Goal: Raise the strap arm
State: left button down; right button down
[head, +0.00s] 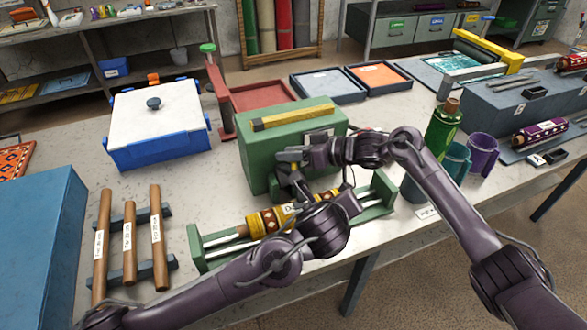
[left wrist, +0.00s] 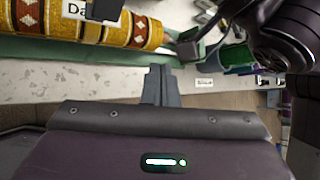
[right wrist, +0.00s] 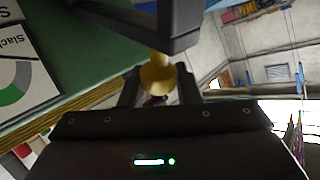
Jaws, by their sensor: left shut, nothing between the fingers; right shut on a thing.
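The green box-shaped unit (head: 262,168) stands mid-table, with a yellow bar on top. In the right wrist view its green face carries a dial card reading "Slac…" (right wrist: 22,82). The dark strap arm (right wrist: 165,22) crosses that view and has a yellow knob (right wrist: 157,76). My right gripper (right wrist: 157,88) is shut on this knob, a finger on each side; in the head view it is at the unit's front (head: 287,158). A patterned yellow-brown roll (head: 268,221) lies in a green cradle. My left gripper (left wrist: 160,82) is shut and empty near the roll's end.
A blue lidded box (head: 158,125) and a wooden-bar rack (head: 129,240) stand left. A red post with a green knob (head: 216,85) is behind the unit. A green bottle (head: 442,128) and mugs (head: 482,153) stand right of my right arm. Red, blue-grey trays lie behind.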

pick_arm(q)
jog(key=s+a+r+m+t+y, duration=0.1)
jog(key=a+r+m, duration=0.3)
jog(key=r, duration=0.3)
jog(key=s+a+r+m+t+y, duration=0.1)
jog(key=a+r+m+t+y, duration=0.15)
jog(key=r+m, duration=0.35)
pick_arm(e)
jog(key=shift+f, duration=0.1)
pick_arm(q)
jog(key=w+f+n, duration=0.1)
jog(key=w+f, duration=0.2)
jog(key=w+a+f+n, duration=0.1)
jog(key=w+f+n, duration=0.1)
jog(key=w+f, duration=0.2)
jog(key=w+f+n+g+y, duration=0.1)
jog(key=w+f+n, duration=0.1)
jog(key=w+f, duration=0.2)
jog(key=shift+w+a, duration=0.1)
jog(key=shift+a, duration=0.3)
jog(key=shift+r, duration=0.1)
